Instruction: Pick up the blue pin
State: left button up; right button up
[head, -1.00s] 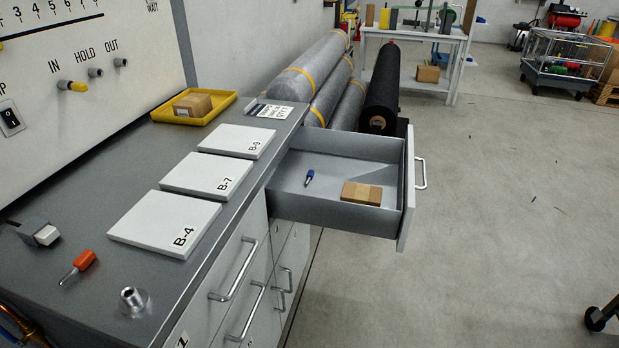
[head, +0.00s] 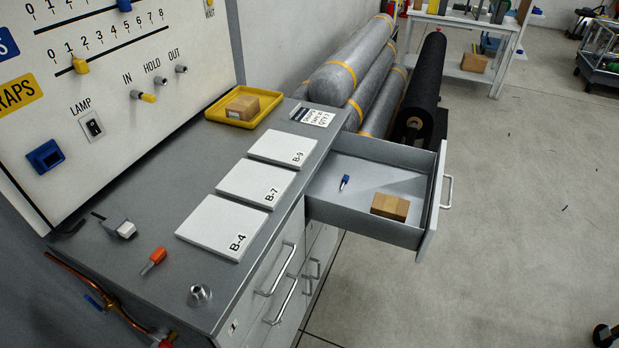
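The blue pin (head: 344,182) is a small blue piece with a dark lower end. It lies in the open drawer (head: 360,219) at the right side of the grey cabinet, on the drawer floor towards its left. A small brown cardboard box (head: 390,206) is in the same drawer, to the right of the pin and apart from it. Neither of my grippers shows in the head view.
White plates marked B-4 (head: 221,227), B-7 (head: 256,184) and B-9 (head: 283,149) lie on the counter (head: 130,275). An orange-handled tool (head: 153,261) and a metal fitting (head: 200,294) are nearer.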

aim_at(346, 179)
jog(key=i+l+u, duration=0.1)
jog(key=l+u, duration=0.3)
jog(key=i+l+u, duration=0.1)
jog(key=u, duration=0.3)
jog(key=l+u, duration=0.4)
